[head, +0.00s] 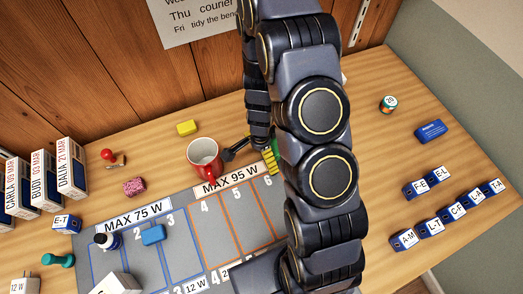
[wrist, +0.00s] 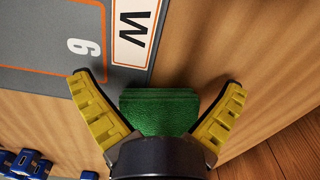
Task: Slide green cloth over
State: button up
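The green cloth (wrist: 160,112) lies folded on the wood in the wrist view, beside the end of the grey mat (wrist: 35,83) that carries a white label. My gripper (wrist: 158,84) is open, with its two yellow-padded fingers spread to either side of the cloth. The cloth's near part is hidden under the dark gripper body. I cannot tell whether the fingers touch it. In the head view my arm covers most of this spot; only a small bit of green and yellow (head: 271,156) shows beside the arm.
A red mug (head: 205,160) stands just left of my gripper, at the mat's back edge. A yellow block (head: 187,128) is farther left. A blue block (head: 153,234) and a dark bottle (head: 107,241) are on the mat.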

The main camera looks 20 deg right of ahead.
jog(key=shift+r, duration=0.1)
notch_tip(320, 180, up, 12)
dwell(0.7)
dwell(0.4)
jog(key=s+a+r+n+y, duration=0.1)
jog(key=s+a+r+n, duration=0.1)
jog(key=s+r+n, duration=0.3)
jog(key=s+a+r+n, duration=0.2)
jog(key=a+r+n, duration=0.1)
jog(key=r, duration=0.3)
jog(key=s+r+n+g, duration=0.1)
jog(key=s+r+n, duration=0.2)
jog(key=s, duration=0.3)
jog(key=s+r+n+h, duration=0.1)
jog(key=s+r+n, duration=0.3)
jog(key=s+n, duration=0.1)
jog(key=shift+s+r+n+g, duration=0.15)
jog(key=shift+s+n+g, duration=0.2)
jog(key=shift+s, duration=0.3)
